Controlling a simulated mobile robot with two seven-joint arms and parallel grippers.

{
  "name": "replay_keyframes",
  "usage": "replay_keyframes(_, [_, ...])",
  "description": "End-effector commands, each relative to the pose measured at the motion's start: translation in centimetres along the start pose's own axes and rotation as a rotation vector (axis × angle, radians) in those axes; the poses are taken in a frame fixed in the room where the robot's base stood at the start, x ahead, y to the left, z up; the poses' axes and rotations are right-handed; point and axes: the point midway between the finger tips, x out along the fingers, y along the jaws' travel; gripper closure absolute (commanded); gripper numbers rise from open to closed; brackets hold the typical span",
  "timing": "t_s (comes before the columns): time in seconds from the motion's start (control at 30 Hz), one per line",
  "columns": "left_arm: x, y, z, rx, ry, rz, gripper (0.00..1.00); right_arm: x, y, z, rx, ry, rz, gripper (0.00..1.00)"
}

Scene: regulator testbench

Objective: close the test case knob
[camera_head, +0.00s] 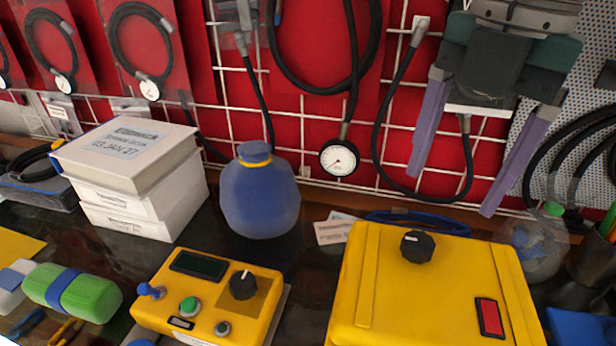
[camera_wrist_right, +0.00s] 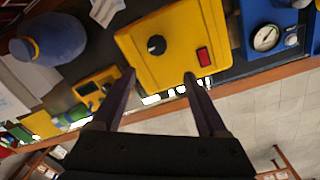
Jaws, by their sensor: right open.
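The large yellow test case (camera_head: 430,295) stands at the front right of the bench. Its black knob (camera_head: 418,246) sits on the top face near the back edge, with a white pointer line. A red rocker switch (camera_head: 489,317) is on the same face. My right gripper (camera_head: 452,190) is open and empty, its purple fingers apart and above the case in the picture, not touching the knob. The right wrist view also shows the knob (camera_wrist_right: 156,45) on the case (camera_wrist_right: 180,30), beyond the open fingers (camera_wrist_right: 160,78). My left gripper is not in view.
A smaller yellow box (camera_head: 215,300) with its own dark knob, green button and blue toggle stands left of the case. A blue round vessel (camera_head: 260,195) and stacked white boxes (camera_head: 140,175) are behind it. Hoses and a gauge (camera_head: 339,158) hang on the wall grid.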

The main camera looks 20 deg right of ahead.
Motion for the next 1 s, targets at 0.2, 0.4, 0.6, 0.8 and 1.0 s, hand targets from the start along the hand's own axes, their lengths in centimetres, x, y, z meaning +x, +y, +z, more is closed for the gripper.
replay_keyframes(0.2, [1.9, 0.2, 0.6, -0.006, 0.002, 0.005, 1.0, 1.1, -0.5, 1.4, -0.034, -0.004, -0.021, 0.23])
replay_keyframes(0.4, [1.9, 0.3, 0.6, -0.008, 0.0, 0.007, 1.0, 4.0, -0.6, 1.3, -0.034, -0.002, -0.023, 0.23])
replay_keyframes(0.6, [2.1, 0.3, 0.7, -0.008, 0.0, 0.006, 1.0, 7.8, -0.6, 1.3, -0.034, -0.003, -0.021, 0.23])
replay_keyframes(0.8, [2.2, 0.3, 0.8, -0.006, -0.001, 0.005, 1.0, 10.0, -0.6, 1.4, -0.035, -0.005, -0.019, 0.23])
replay_keyframes(1.0, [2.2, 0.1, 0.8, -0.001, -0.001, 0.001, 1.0, 10.5, -0.6, 1.4, -0.036, -0.005, -0.017, 0.23])
